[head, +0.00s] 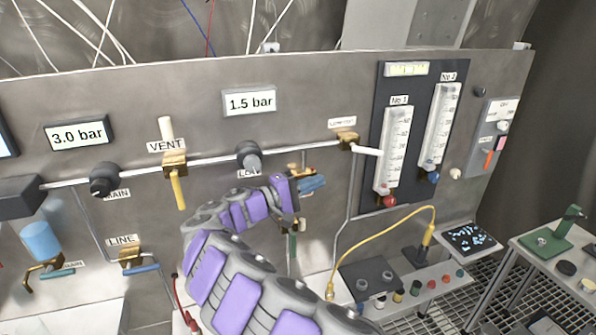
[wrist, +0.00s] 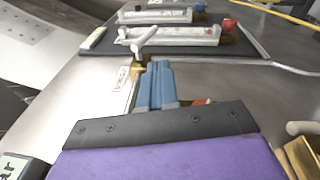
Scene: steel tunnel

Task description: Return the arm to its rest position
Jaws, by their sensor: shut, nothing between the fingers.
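My gripper (head: 313,184) shows in the head view at the end of my purple and grey arm, in front of the panel below the 1.5 bar display. Its blue fingers are together and hold nothing. In the wrist view the gripper (wrist: 155,84) points along the panel, its fingertips near a brass valve with a white lever (wrist: 144,40). That valve also shows in the head view (head: 348,141), up and right of the gripper. My arm hides part of the panel's lower middle, and I cannot tell the gap between fingertips and panel.
The steel panel carries a pipe (head: 218,157), a VENT valve (head: 175,165), a black knob (head: 104,179) and two flow meters (head: 393,150). A yellow cable (head: 380,228) arches above a ledge at lower right. A side table (head: 560,262) stands at far right.

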